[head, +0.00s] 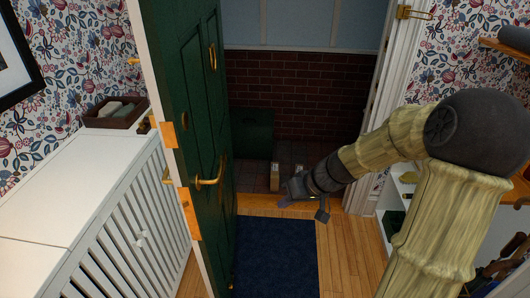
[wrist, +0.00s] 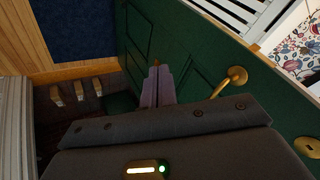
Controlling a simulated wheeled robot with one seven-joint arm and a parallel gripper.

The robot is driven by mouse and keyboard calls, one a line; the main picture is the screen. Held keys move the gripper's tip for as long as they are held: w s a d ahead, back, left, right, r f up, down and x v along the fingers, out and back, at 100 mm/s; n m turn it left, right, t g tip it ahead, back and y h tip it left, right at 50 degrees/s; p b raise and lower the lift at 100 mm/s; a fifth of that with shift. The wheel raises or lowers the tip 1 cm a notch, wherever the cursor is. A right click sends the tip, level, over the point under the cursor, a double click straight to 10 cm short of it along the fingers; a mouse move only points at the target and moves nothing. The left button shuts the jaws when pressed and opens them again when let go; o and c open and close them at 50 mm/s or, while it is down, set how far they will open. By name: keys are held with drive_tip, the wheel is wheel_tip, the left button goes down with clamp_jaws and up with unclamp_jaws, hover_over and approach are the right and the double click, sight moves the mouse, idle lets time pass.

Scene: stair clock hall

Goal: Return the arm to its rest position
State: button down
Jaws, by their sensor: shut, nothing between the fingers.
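My gripper (head: 284,202) is at the end of my arm, which reaches in from the right of the head view to the open doorway. It is low, near the wooden threshold. In the wrist view its two purplish fingers (wrist: 158,86) are together with nothing between them. Behind the fingers in that view is the green door (wrist: 190,70). The green door (head: 190,110) stands open at the left of my gripper in the head view. Its brass lever handle (head: 210,180) also shows in the wrist view (wrist: 232,78), right of the fingers. The gripper appears apart from the door.
Small parcels (head: 275,176) stand on the dark floor beyond the threshold, close to my gripper; several show in the wrist view (wrist: 79,91). A blue mat (head: 275,258) lies inside. A white slatted cabinet (head: 120,225) stands left, white shelves (head: 396,190) right, beside my arm.

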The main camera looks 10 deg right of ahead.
drive_tip(key=s+r+m+h+p, duration=0.1)
drive_tip(key=s+r+h+p, duration=0.1)
drive_tip(key=s, duration=0.4)
drive_tip(key=s+r+m+g+h+p, duration=0.1)
drive_tip(key=s+r+h+p, duration=0.1)
drive_tip(key=s+h+p, duration=0.2)
drive_tip(key=s, duration=0.3)
drive_tip(key=shift+s+a+r, duration=0.15)
drive_tip(key=shift+s+r, duration=0.1)
drive_tip(key=shift+r, duration=0.1)
